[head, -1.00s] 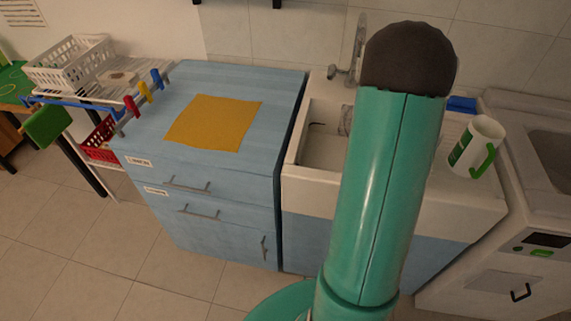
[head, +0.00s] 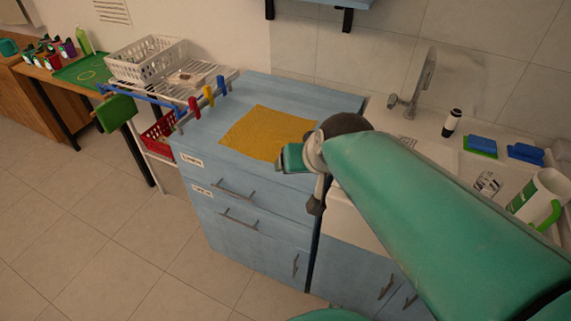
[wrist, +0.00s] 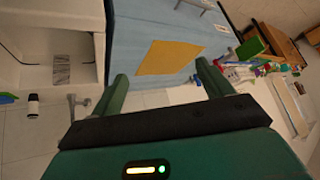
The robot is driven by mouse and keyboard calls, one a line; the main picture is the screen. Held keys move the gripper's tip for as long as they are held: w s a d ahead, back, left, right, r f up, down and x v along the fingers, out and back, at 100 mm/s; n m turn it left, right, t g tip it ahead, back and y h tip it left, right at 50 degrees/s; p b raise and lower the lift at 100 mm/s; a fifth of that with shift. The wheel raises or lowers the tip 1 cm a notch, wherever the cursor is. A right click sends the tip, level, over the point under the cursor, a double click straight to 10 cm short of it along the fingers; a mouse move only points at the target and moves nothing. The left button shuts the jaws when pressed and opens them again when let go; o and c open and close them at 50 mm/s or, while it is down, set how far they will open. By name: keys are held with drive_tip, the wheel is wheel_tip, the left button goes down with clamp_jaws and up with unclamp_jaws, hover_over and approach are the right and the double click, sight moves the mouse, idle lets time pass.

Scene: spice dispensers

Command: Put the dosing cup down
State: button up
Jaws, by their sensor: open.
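I cannot pick out a dosing cup in either view. In the wrist view my gripper (wrist: 162,70) is open, its two green fingers apart and nothing held between them. Past the fingers lies a flat yellow mat (wrist: 170,57) on the blue cabinet top. In the head view my arm reaches from the lower right toward the mat (head: 262,133), and its end hides the mat's right corner. I cannot tell the height of my gripper above the cabinet.
The blue cabinet (head: 220,215) stands left of the white sink unit. A white mug (head: 540,190) with a green handle is at the right. Blue sponges (head: 525,153) lie by the back wall. A rack with a white basket (head: 145,60) is left of the cabinet.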

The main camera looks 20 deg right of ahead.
drive_tip(key=shift+o, duration=0.2)
drive_tip(key=s+a+n+g, duration=0.1)
drive_tip(key=s+a+n, duration=0.1)
drive_tip(key=s, duration=0.5)
drive_tip(key=shift+s+a+r+g, duration=0.35)
drive_tip(key=shift+a+r+g, duration=0.1)
drive_tip(key=shift+a, duration=0.4)
drive_tip(key=shift+o, duration=0.6)
drive_tip(key=shift+s, duration=0.35)
